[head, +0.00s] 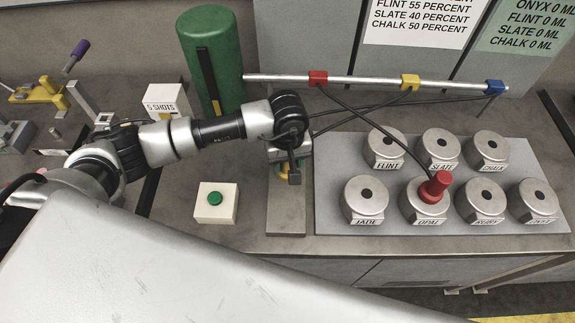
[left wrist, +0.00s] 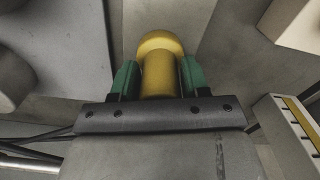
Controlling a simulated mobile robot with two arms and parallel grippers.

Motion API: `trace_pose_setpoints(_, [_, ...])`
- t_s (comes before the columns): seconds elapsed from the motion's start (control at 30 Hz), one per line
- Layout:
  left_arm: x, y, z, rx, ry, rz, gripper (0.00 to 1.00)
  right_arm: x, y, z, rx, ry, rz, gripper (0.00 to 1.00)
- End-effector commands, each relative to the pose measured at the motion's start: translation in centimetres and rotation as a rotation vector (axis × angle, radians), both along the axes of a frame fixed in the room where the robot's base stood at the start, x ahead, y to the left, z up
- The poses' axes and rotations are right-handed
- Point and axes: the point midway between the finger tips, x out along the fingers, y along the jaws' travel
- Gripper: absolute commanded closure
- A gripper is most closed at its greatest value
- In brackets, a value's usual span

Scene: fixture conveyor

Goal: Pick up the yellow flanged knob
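The yellow flanged knob (left wrist: 159,72) shows in the left wrist view, with a wider rounded end and a narrower body. The green finger pads of my left gripper (left wrist: 159,82) stand close on both sides of the body, with hardly any gap, so the gripper looks shut on it. In the head view my left gripper (head: 291,174) points down above a narrow grey plate (head: 285,219). Only a small bit of yellow shows there, and the wrist hides the rest. I cannot tell whether the knob rests on something. My right gripper is not in view.
A green cylinder (head: 212,60) stands behind my left arm. A white box with a green button (head: 215,203) is to the left. A panel (head: 330,205) with several labelled round canisters lies to the right; a red piece (head: 436,187) sits on one. A rail (head: 360,81) runs behind.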

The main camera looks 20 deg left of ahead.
Motion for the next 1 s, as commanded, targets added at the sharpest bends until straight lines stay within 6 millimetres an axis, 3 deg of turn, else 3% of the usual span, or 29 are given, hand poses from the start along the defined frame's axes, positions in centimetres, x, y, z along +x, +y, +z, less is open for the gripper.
trace_pose_setpoints(0.03, [0.0, 0.0, 0.0, 0.000, 0.000, 0.000, 0.62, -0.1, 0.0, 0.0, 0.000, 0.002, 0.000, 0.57])
trace_pose_setpoints(0.23, [0.0, 0.0, 0.0, 0.000, 0.000, 0.000, 0.93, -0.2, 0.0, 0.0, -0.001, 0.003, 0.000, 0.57])
trace_pose_setpoints(0.63, [0.1, 0.1, 0.8, 0.001, -0.003, 0.000, 0.94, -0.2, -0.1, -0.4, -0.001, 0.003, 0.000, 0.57])
trace_pose_setpoints(0.87, [0.2, 0.0, 4.1, -0.001, -0.009, -0.002, 0.94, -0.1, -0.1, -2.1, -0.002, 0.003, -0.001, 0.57])
trace_pose_setpoints(1.0, [1.8, -3.1, 5.8, -0.003, -0.007, -0.003, 0.94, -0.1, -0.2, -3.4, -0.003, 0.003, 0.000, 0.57])
